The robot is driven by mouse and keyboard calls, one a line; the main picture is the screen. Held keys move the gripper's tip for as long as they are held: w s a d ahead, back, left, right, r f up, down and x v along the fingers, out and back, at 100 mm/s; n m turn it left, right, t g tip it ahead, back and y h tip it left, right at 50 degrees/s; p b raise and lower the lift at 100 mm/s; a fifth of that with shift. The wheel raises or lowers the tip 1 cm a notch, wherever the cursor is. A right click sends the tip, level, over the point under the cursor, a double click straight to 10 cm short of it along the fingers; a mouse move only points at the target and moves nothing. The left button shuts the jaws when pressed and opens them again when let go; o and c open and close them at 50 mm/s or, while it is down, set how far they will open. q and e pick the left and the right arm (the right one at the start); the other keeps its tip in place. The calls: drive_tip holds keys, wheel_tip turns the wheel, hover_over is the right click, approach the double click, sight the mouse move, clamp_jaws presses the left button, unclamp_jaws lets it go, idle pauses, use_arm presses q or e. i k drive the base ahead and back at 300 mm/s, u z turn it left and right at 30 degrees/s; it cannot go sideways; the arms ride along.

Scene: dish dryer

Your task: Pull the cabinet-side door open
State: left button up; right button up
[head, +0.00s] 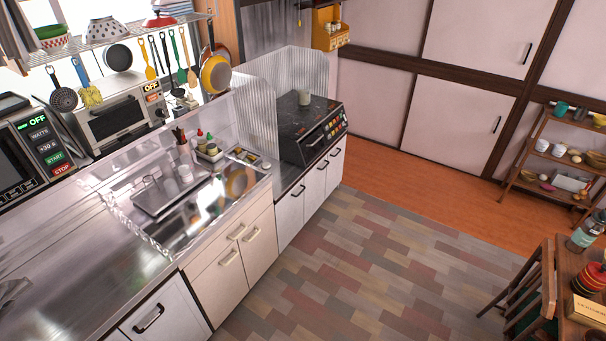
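Neither of my grippers is in view. Several closed doors show, and I cannot tell which is the cabinet-side door. White cabinet doors with dark handles are under the counter, one at the front (172,318) and others below the stove (290,215). A cream cabinet door (222,282) with a pale handle is below the sink, beside another cream front (258,240). On the back wall are large white sliding panels, an upper one (480,35) and a lower one (450,120), each with a dark pull.
The steel counter (70,255) runs along the left, with a microwave (30,150) and a toaster oven (118,115) behind it. The stove (310,125) is further back. A wooden chair (530,295) and table (570,260) stand at right. The floor (350,270) between is clear.

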sight(289, 211)
drive_tip(key=i, duration=2.15)
drive_tip(key=u, duration=0.75)
